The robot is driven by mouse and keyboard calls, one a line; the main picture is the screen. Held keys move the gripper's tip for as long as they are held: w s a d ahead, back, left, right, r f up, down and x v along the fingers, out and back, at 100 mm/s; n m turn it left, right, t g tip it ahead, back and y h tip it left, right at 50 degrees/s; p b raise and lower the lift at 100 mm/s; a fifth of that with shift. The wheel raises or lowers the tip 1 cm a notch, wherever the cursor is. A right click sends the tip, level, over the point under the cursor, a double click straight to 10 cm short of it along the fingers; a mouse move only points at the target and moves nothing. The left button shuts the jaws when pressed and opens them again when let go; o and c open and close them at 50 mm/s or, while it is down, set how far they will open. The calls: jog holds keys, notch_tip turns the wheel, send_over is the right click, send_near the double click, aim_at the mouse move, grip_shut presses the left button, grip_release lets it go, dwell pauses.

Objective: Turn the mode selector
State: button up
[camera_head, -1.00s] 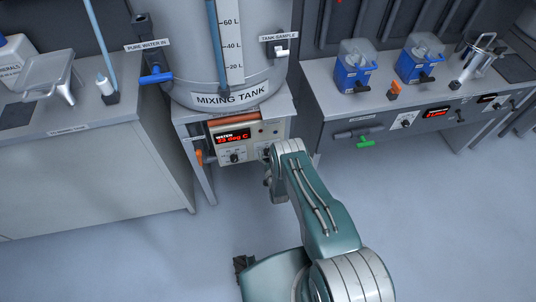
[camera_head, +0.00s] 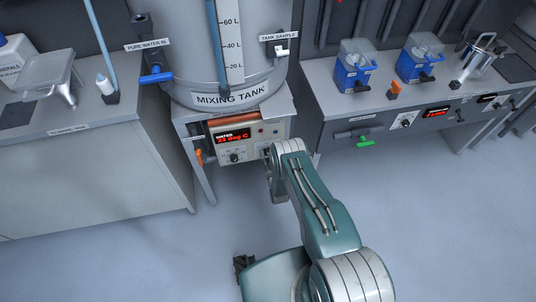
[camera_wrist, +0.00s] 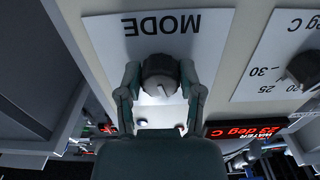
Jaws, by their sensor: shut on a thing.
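The mode selector (camera_wrist: 160,72) is a dark round knob with a pale pointer line, set on a white plate marked MODE (camera_wrist: 200,30), which reads upside down in the wrist view. My gripper (camera_wrist: 160,78) is shut on the knob, one finger on its left side and one on its right. The pointer line slants slightly. In the head view, the control box (camera_head: 252,138) sits under the mixing tank, and my wrist covers the selector and most of the gripper at its right side.
A temperature dial (camera_wrist: 303,68) lies beside the selector plate. The red display (camera_wrist: 243,131) reads 23 deg C. An orange valve handle (camera_head: 199,156) is left of the box. A green handle (camera_head: 365,141) juts from the right counter.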

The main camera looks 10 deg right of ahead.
jog(key=n, duration=0.7)
jog(key=shift+w, duration=0.15)
dwell(0.4)
jog(key=o, duration=1.1)
jog(key=shift+o, duration=0.2)
jog(key=shift+a, duration=0.1)
jog(key=s, duration=1.2)
